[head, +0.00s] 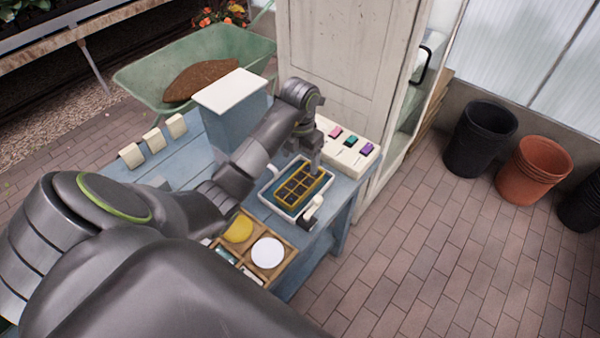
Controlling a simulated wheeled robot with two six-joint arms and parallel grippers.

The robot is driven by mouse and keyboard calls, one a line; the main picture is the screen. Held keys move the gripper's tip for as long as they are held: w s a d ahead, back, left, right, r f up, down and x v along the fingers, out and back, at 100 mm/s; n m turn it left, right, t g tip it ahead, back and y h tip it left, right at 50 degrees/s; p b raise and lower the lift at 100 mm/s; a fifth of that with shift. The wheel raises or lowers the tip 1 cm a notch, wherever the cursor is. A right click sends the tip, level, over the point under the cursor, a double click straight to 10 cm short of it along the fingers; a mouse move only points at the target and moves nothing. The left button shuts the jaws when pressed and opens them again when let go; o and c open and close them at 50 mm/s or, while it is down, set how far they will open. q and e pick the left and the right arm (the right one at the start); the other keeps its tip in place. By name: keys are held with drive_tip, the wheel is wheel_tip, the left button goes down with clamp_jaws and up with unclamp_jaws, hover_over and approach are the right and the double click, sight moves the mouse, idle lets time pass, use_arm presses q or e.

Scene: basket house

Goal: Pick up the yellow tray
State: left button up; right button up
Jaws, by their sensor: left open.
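The yellow tray (297,187) is a small gridded tray with dark cells. It sits inside a larger white-rimmed tray (268,196) on the blue table. My left gripper (315,168) reaches down from above at the yellow tray's far right end. Its jaws are open; I cannot tell whether they touch the tray's rim. The gripper hides part of that end. My right gripper does not show.
A wooden box (252,262) with a yellow and a white disc is in front. A white object (313,209) stands at the white-rimmed tray's near right corner. A white-lidded blue bin (232,92) and a pale block with colored labels (350,147) stand behind.

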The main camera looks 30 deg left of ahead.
sight(301, 181)
use_arm(q)
wheel_tip(301, 181, down, 7)
drive_tip(key=b, duration=0.6)
drive_tip(key=shift+f, duration=0.1)
drive_tip(key=shift+w+f+p, duration=0.2)
drive_tip(key=shift+f+p, duration=0.05)
drive_tip(key=shift+f, duration=0.75)
drive_tip(key=shift+w+f+p, duration=0.15)
drive_tip(key=shift+f+p, duration=0.1)
drive_tip(key=shift+f, duration=1.3)
drive_tip(key=c, duration=0.9)
